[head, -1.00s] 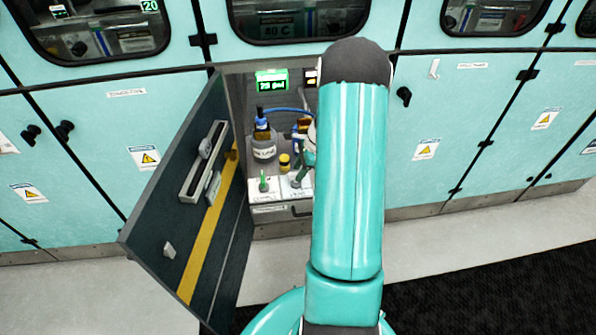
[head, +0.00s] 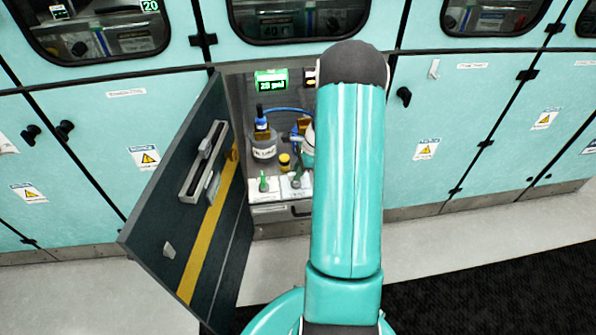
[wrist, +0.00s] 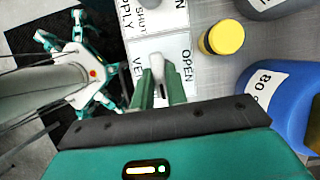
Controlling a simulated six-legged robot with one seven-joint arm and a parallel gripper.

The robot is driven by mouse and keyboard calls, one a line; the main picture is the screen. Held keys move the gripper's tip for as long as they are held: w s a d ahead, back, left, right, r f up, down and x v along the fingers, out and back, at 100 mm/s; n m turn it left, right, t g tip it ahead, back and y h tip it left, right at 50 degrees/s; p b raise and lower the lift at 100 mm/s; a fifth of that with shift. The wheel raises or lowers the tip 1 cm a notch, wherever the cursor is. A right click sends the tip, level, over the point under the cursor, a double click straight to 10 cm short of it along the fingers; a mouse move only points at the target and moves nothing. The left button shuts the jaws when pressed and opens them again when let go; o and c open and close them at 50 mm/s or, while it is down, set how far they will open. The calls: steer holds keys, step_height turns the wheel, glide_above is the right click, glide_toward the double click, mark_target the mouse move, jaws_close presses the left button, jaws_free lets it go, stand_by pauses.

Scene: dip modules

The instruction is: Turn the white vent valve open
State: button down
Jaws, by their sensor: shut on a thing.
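In the wrist view my gripper (wrist: 160,90) has its two green fingers closed around the white vent valve handle (wrist: 157,63). The handle stands up between the fingertips over a white label plate (wrist: 174,50). "OPEN" is printed to the right of the handle and part of "VENT" to its left. The fingers hide the handle's lower part. In the head view the white vent valve (head: 296,181) is small, on the right plate on the cabinet's shelf, and my arm hides most of the gripper.
A green-handled supply valve (head: 263,183) stands left of the vent valve. A yellow-capped item (head: 284,160), a blue-capped bottle (head: 263,145) and a white bottle (head: 308,145) stand behind. The open dark cabinet door (head: 190,210) is at left; my arm blocks the right side.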

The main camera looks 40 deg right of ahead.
steer(key=n, duration=0.2)
steer(key=n+g, duration=0.1)
steer(key=n, duration=0.1)
steer(key=shift+w+g, duration=0.15)
steer(key=shift+g, duration=0.15)
steer(key=n, duration=0.2)
steer(key=n+g, duration=0.1)
steer(key=n, duration=0.1)
steer(key=shift+w+n+g+y, duration=0.15)
steer(key=shift+n+g+y, duration=0.15)
steer(key=n+g, duration=0.1)
steer(key=n, duration=0.3)
steer(key=shift+n+g+h, duration=0.3)
steer(key=shift+g+h, duration=0.1)
steer(key=n+g+h, duration=0.1)
steer(key=n, duration=0.3)
steer(key=shift+w+a, duration=0.15)
steer(key=shift+n, duration=0.3)
steer(key=c, duration=1.4)
jaws_free()
